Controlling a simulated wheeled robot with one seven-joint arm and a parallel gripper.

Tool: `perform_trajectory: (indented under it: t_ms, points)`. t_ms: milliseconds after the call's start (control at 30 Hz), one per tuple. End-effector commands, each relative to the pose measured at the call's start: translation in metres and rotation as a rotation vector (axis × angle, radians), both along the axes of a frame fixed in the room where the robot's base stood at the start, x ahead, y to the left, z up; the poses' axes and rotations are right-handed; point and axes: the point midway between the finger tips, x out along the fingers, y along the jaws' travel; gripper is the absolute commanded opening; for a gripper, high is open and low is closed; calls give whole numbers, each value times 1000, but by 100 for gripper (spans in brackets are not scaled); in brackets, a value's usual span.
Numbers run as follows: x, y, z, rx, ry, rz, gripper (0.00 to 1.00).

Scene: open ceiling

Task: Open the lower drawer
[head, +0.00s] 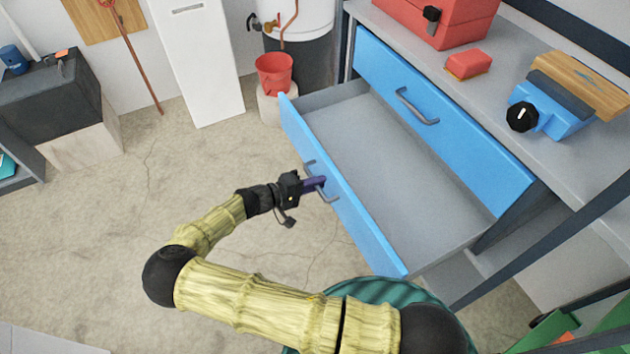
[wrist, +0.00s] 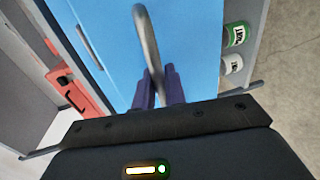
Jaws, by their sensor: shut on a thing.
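The lower drawer (head: 385,160) of the blue and grey workbench stands pulled well out and looks empty inside. Its blue front carries a grey bar handle (head: 328,194). My gripper (head: 318,184) is at this handle, its purple fingers shut on it. In the wrist view the handle (wrist: 146,45) is a curved bar running down between the two purple fingers (wrist: 158,88). The fingers hide part of the bar. The upper drawer (head: 440,120) is shut, with its own handle (head: 417,106) free.
A red bucket (head: 274,72) stands beyond the drawer's far end. A green ribbed round thing (head: 375,290) is below its near end.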

Motion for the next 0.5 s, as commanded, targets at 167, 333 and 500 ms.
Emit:
perform_trajectory:
  t_ms: [167, 333, 500]
  points:
    - [-4, -2, -3, 0, 4, -17, 0]
    - [-4, -2, -3, 0, 4, -18, 0]
    - [-4, -2, -3, -1, 4, -18, 17]
